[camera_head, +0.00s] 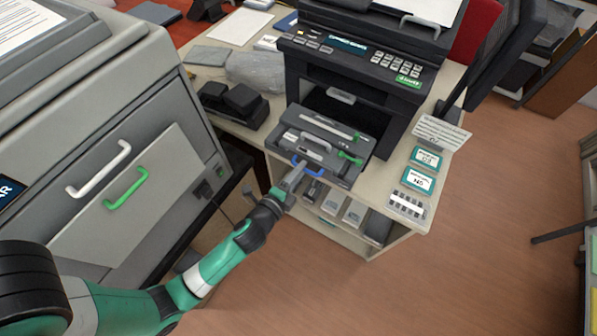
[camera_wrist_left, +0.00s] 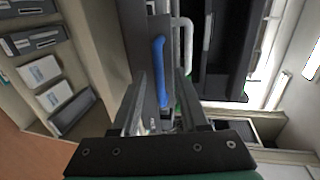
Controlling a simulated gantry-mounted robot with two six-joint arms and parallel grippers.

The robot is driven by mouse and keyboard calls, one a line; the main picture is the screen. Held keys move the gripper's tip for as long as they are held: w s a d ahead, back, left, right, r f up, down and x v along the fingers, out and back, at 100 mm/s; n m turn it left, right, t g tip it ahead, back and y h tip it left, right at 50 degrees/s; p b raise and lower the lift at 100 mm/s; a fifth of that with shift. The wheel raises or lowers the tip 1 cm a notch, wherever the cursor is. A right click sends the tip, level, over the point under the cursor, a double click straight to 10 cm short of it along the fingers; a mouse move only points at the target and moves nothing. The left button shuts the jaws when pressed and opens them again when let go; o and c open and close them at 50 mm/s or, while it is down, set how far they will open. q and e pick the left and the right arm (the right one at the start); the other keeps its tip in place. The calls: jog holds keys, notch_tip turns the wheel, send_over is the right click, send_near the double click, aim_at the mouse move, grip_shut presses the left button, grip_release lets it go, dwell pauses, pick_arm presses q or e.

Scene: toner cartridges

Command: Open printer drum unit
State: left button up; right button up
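The black printer (camera_head: 350,85) stands on the desk. A dark grey drum unit (camera_head: 330,128) extends from its front, below the opening. It carries a pale handle (camera_head: 315,140), green parts (camera_head: 350,158) and a blue handle (camera_head: 312,170) at its front. My left gripper (camera_head: 294,177) is at the blue handle. In the left wrist view my left gripper (camera_wrist_left: 160,88) has its two fingers apart, with the blue handle (camera_wrist_left: 158,70) between them and gaps visible beside it. Whether a finger touches the handle is unclear. My right gripper does not show.
A large grey machine (camera_head: 130,130) with white and green handles stands at left. A black device (camera_head: 235,102) lies left of the printer. Small boxes (camera_head: 425,158) and a sign (camera_head: 442,132) lie at right. An open shelf (camera_head: 350,212) holds cartons below.

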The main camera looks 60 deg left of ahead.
pick_arm(q)
jog(key=v, duration=1.1)
jog(key=shift+s+d, duration=0.2)
jog(key=shift+s, duration=0.05)
